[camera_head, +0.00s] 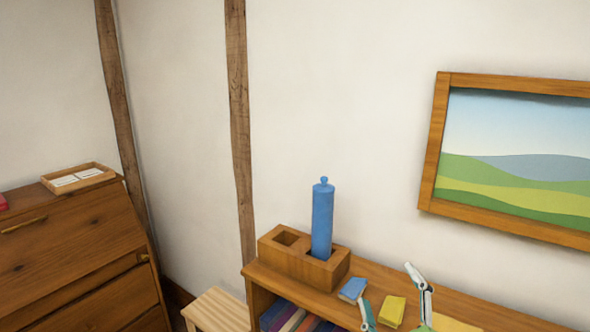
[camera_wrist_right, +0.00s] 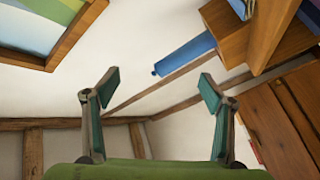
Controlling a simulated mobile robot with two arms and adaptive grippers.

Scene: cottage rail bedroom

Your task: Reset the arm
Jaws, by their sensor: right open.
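My right gripper (camera_head: 387,284) is at the bottom of the head view, in front of or over the low shelf. It also shows in the right wrist view (camera_wrist_right: 158,78), its two green-padded fingers wide apart with nothing between them. A blue cylinder with a small knob on top (camera_head: 322,222) stands upright in the right hole of a wooden two-hole block (camera_head: 300,271). The cylinder also shows beyond the fingers in the right wrist view (camera_wrist_right: 185,56), apart from them. The left hole of the block looks empty. My left gripper is not in view.
The block stands on a wooden bookshelf (camera_head: 375,272) with books below. Small blue (camera_head: 353,289) and yellow (camera_head: 391,311) pieces lie near the gripper. A framed landscape (camera_head: 432,150) hangs at right. A dresser (camera_head: 75,255) with a tray (camera_head: 103,180) stands left, a stool (camera_head: 217,310) between.

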